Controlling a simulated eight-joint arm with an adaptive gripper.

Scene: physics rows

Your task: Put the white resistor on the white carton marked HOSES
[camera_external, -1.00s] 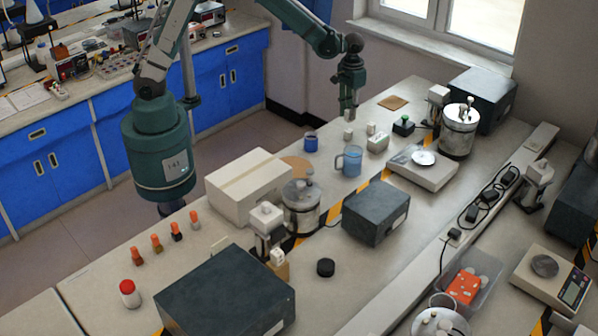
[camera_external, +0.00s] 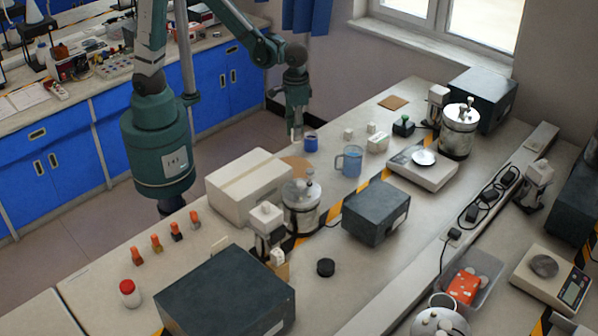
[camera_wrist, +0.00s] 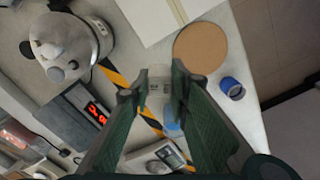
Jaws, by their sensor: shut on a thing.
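My gripper (camera_external: 297,128) hangs above the table near the blue cup. In the wrist view, its fingers (camera_wrist: 159,88) are shut on a small whitish block, the white resistor (camera_wrist: 158,84); the fingers partly hide it. The large white carton (camera_external: 242,186) stands to the left of my gripper in the external view, with a flat closed top. Its top and tape strip also show at the top edge of the wrist view (camera_wrist: 150,16). No HOSES marking is readable. The held resistor is apart from the carton.
A round cork mat (camera_wrist: 201,48) lies between the carton and the blue cup (camera_external: 310,142). A blue beaker (camera_external: 350,161) and small white blocks (camera_external: 371,127) stand to the right. A metal pot (camera_external: 301,206) stands at the carton's right.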

